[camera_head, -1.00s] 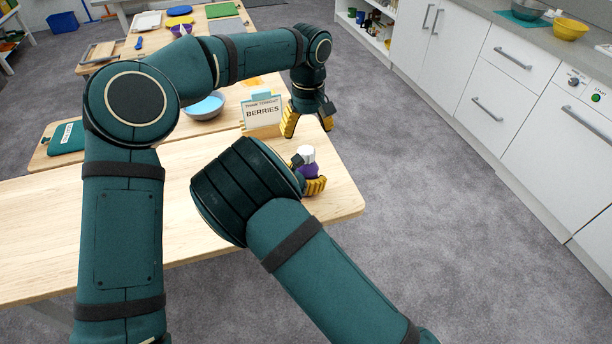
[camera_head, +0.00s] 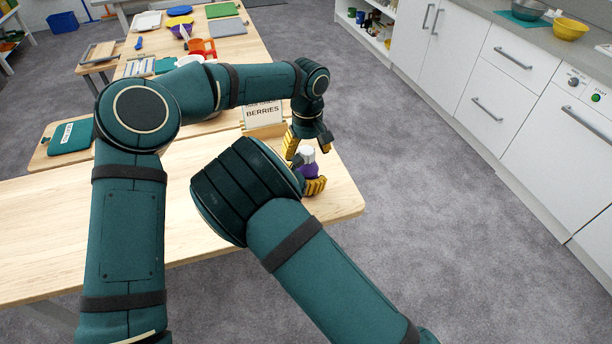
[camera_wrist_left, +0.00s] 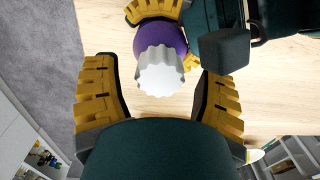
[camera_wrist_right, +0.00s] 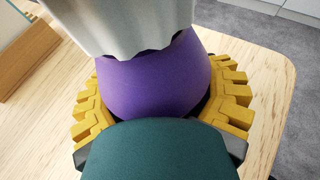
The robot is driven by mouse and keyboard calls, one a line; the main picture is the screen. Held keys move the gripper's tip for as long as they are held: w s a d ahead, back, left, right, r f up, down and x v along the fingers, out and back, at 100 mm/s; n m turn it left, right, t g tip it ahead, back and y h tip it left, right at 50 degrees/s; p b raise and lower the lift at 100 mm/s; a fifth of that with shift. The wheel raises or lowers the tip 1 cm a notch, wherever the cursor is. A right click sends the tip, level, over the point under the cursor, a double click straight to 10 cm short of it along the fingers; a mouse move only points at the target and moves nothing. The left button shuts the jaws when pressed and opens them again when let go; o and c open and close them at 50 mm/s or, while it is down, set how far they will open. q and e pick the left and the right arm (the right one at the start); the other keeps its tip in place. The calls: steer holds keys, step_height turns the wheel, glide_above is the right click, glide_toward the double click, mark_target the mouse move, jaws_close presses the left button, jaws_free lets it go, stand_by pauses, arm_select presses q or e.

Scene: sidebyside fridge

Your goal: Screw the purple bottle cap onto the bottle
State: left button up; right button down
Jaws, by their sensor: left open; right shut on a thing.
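A purple bottle (camera_head: 309,171) stands upright near the table's right end, with a white, ridged cap (camera_head: 307,154) on its top. In the right wrist view the cap's scalloped lower edge (camera_wrist_right: 130,28) meets the purple body (camera_wrist_right: 150,82); I cannot tell how tightly it sits. My right gripper (camera_head: 316,187) is shut around the bottle's body, with yellow fingers on both sides. My left gripper (camera_head: 307,146) is open and points down just above the cap. In the left wrist view its fingers are spread either side of the cap (camera_wrist_left: 160,76), apart from it.
A sign reading BERRIES (camera_head: 263,115) stands on the table close behind the left gripper. A teal book-like item on a board (camera_head: 70,137) lies at the left. The table's front part (camera_head: 100,225) is bare. White cabinets (camera_head: 480,85) stand across the floor.

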arm_select(q)
steer(key=shift+f, duration=0.55)
jaws_close()
steer(key=m, duration=0.3)
steer(key=shift+m, duration=0.3)
steer(key=m, duration=0.8)
steer(key=shift+m, duration=0.3)
steer(key=m, duration=0.4)
steer(key=shift+m, duration=0.4)
